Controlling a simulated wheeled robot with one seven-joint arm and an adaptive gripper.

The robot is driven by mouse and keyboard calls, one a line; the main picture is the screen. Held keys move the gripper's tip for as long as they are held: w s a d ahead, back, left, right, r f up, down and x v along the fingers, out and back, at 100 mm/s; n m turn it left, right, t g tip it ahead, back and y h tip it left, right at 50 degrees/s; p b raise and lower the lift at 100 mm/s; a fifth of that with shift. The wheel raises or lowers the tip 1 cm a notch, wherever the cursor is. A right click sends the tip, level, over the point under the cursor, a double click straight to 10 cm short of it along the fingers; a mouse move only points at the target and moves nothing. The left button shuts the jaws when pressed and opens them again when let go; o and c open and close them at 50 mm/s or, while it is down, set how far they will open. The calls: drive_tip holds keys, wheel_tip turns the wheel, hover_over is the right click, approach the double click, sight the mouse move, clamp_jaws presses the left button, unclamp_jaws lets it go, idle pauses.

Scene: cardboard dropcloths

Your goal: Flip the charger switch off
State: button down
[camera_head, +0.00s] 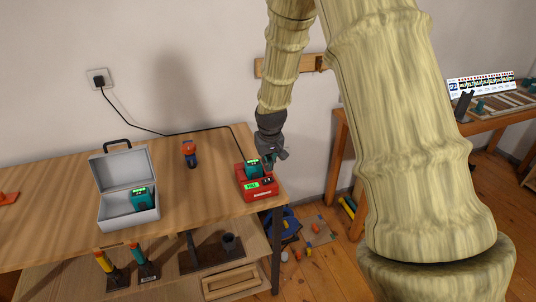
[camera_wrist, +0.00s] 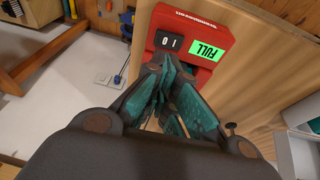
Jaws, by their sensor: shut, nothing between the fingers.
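The red charger (camera_head: 262,193) stands at the right end of the wooden workbench, with a teal battery (camera_head: 253,169) in it. Its green display reads FULL, clear in the wrist view (camera_wrist: 207,50). The black switch (camera_wrist: 169,42) beside the display carries the marks I and O; I cannot tell which side is pressed. It is small in the head view (camera_head: 267,181). My gripper (camera_head: 270,165) is shut and empty, just above the charger by the battery. In the wrist view its fingertips (camera_wrist: 163,62) are close below the switch; contact cannot be told.
An open grey case (camera_head: 128,213) with another teal battery (camera_head: 139,197) stands on the left of the workbench (camera_head: 215,200). An orange and dark tool (camera_head: 190,153) stands between case and charger. A black cable runs from the wall socket (camera_head: 99,78) to the charger.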

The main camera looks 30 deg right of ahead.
sight(269, 178)
drive_tip(key=shift+d+f+p, duration=0.2)
drive_tip(key=shift+f+p, duration=0.05)
drive_tip(key=shift+f, duration=0.85)
drive_tip(key=shift+d+f+p, duration=0.15)
drive_tip(key=shift+f+p, duration=0.05)
drive_tip(key=shift+f, duration=0.9)
